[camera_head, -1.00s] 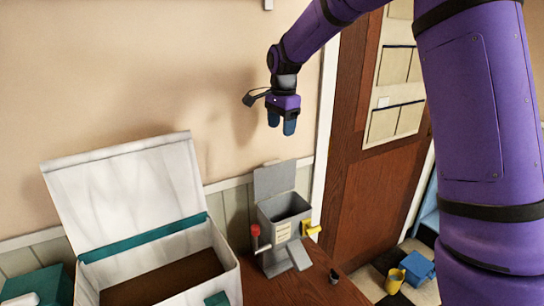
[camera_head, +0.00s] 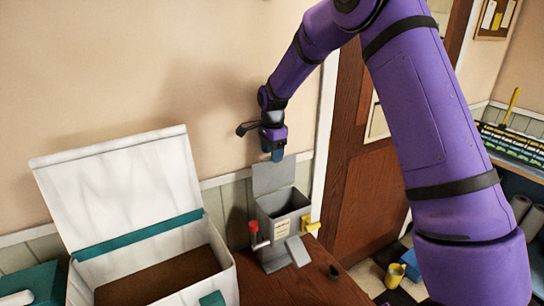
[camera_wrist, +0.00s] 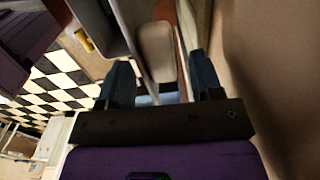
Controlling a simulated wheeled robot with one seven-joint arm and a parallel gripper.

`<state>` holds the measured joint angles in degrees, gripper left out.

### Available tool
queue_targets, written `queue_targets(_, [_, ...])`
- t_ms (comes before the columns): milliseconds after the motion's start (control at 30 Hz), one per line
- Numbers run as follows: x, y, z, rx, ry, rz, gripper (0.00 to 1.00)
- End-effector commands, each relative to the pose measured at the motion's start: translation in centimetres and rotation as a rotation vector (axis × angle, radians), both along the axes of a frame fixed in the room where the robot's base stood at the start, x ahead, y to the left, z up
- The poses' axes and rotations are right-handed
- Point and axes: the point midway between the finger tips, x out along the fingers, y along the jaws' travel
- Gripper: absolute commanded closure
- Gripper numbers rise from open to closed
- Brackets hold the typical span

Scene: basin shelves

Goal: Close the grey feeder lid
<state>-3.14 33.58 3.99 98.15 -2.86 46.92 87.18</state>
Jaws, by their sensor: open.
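The grey feeder (camera_head: 280,226) stands on the brown wooden surface near the wall. Its grey lid (camera_head: 273,178) is open and stands upright at the back of the feeder's open top. My gripper (camera_head: 277,156) points down just above the lid's top edge; I cannot tell whether it touches the lid. In the wrist view the two blue fingers of my gripper (camera_wrist: 160,82) are spread apart with nothing clearly held between them. Beyond them the wrist view shows grey surfaces that I cannot identify for sure.
A large white box (camera_head: 118,181) with its lid raised stands left of the feeder. The feeder carries a red-knobbed lever (camera_head: 253,226) and a yellow part (camera_head: 306,224). A small dark cup (camera_head: 334,271) sits to its right. A yellow mug (camera_head: 395,275) is farther right, lower down.

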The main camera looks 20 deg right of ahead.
Motion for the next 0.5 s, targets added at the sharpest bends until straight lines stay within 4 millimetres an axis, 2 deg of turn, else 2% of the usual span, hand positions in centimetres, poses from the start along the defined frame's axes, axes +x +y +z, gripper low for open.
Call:
queue_targets(200, [0.0,0.0,-1.5,0.0,0.0,0.002,0.4])
queue_targets(467, [0.0,0.0,-1.6,0.0,-0.001,0.001,0.4])
queue_targets(500, [0.0,0.0,-1.6,0.0,-0.001,0.001,0.43])
